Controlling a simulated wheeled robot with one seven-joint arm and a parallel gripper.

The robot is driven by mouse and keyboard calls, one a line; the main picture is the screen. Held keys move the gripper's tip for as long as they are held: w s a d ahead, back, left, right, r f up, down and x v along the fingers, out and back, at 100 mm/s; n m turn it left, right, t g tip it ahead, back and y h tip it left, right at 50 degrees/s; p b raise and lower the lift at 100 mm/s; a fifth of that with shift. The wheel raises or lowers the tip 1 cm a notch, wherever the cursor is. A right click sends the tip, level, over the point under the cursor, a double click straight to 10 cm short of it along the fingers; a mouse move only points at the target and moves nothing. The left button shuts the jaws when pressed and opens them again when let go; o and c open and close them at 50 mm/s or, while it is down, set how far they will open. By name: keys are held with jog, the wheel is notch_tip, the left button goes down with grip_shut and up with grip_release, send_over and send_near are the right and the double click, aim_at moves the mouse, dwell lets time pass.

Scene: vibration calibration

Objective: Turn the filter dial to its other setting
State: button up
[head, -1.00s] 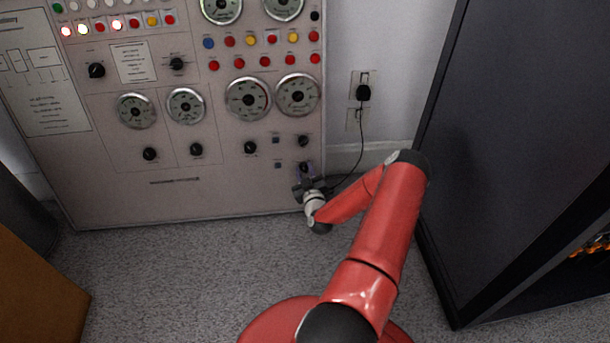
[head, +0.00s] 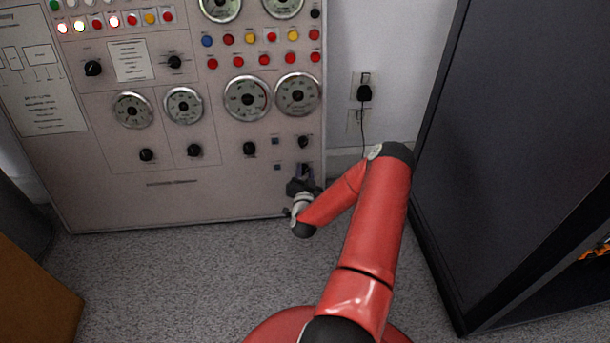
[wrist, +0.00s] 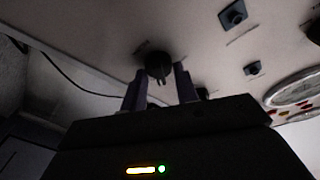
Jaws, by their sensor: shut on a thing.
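The control panel (head: 180,205) stands upright against the wall. My gripper (head: 305,174) is at its lower right corner, reaching in from below. In the wrist view a round black dial (wrist: 158,66) sits between the two fingertips of my gripper (wrist: 159,84), which is shut on it. A pointer-like ridge on the dial faces down towards the gripper body. In the head view my gripper mostly hides this dial. Its label is too small to read. Another black dial (head: 303,142) sits just above it, clear of the gripper.
Small square dark buttons (head: 277,167) sit left of the held dial. Gauges (head: 246,98), lamps and other knobs fill the panel above. A black plug (head: 364,93) with a hanging cord is on the wall. A tall dark cabinet (head: 510,130) stands close to my arm's right. Carpet (head: 180,280) is clear.

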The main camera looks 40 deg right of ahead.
jog(key=shift+m+g, duration=0.4)
jog(key=shift+m, duration=1.4)
jog(key=o, duration=1)
jog(key=v, duration=0.7)
jog(key=shift+s+a+f+p, duration=0.1)
jog(key=shift+s+a+p, duration=0.2)
jog(key=shift+p, duration=0.1)
jog(key=shift+w, duration=0.1)
